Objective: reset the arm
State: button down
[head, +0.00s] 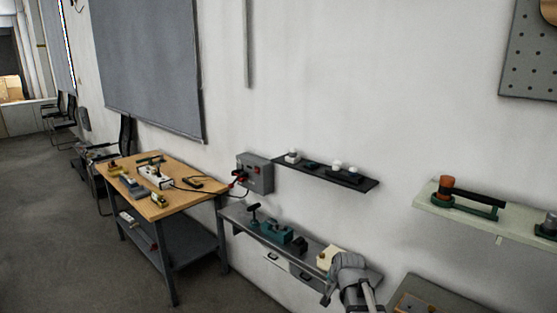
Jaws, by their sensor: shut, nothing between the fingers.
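Part of my grey arm (352,282) shows at the bottom, right of the middle, in the head view. It rises from the bottom edge and overlaps the right part of the low grey bench. No fingertips of my gripper can be made out. No object is seen held.
The low grey bench (262,231) carries green tools (277,231) and a cream block (327,259) close beside my arm. A wooden workbench (150,207) stands left. A dark wall shelf (355,179) and a pale shelf (430,196) hang above. Floor (60,230) is clear at left.

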jog(key=s+f+n+g, duration=0.1)
jog(key=s+n+g, duration=0.2)
jog(key=s, duration=0.6)
jog(key=s+f+n+g+h, duration=0.1)
jog(key=s+f+n+g, duration=0.1)
jog(key=s, duration=0.7)
jog(key=shift+a+n+g, duration=0.2)
jog(key=shift+n+g, duration=0.2)
jog(key=shift+g, duration=0.3)
jog(key=shift+d, duration=0.15)
